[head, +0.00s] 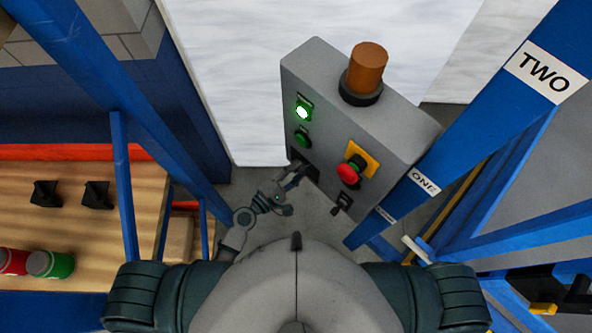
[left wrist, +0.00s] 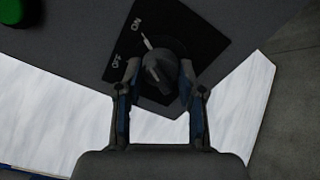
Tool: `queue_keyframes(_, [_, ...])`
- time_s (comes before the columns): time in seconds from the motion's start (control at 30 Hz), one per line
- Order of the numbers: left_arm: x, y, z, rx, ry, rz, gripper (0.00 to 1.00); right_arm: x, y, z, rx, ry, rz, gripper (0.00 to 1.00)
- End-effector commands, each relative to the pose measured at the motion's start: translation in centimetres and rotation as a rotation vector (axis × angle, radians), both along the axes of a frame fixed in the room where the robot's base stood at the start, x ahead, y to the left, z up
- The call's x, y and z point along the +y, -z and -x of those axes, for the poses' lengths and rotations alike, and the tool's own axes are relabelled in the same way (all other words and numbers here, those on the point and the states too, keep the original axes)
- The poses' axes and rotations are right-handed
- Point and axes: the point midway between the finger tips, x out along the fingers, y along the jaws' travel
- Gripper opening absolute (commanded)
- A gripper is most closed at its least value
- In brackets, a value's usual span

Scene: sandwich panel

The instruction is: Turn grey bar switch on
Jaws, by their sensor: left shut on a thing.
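The grey panel box (head: 335,105) carries a black switch plate (head: 311,172) low on its left side. In the left wrist view the plate (left wrist: 122,72) reads ON and OFF, and the dark grey bar switch (left wrist: 160,68) sits on it. The white mark on the switch points up and left, toward the ON label. My left gripper (head: 297,170) is at the switch. In the left wrist view its two fingers (left wrist: 158,88) are closed on either side of the bar. The fingers hide part of the switch in the head view. My right gripper is not in view.
On the panel are a lit green lamp (head: 303,112), a green button (head: 302,138), a red stop button (head: 348,173) on yellow, a small black switch (head: 342,204) and an orange beacon (head: 366,68). A blue post (head: 455,135) stands close on the right.

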Motion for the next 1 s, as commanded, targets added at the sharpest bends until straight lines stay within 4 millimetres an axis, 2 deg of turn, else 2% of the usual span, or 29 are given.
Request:
queue_keyframes(0.27, [-0.11, 0.17, 0.14, 0.002, 0.005, -0.004, 0.03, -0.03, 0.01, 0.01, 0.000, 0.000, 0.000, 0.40])
queue_keyframes(0.3, [-0.10, 0.17, 0.13, 0.002, 0.005, -0.004, 0.43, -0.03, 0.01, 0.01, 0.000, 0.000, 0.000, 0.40])
queue_keyframes(0.4, [-0.09, 0.16, 0.12, 0.001, 0.004, -0.004, 0.63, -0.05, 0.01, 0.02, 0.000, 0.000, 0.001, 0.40])
queue_keyframes(0.7, [-0.03, 0.08, 0.05, 0.001, 0.002, -0.002, 0.63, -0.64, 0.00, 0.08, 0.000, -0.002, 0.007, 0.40])
queue_keyframes(1.0, [-0.04, -0.07, 0.04, 0.029, 0.001, 0.027, 0.63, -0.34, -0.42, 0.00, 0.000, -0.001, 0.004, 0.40])
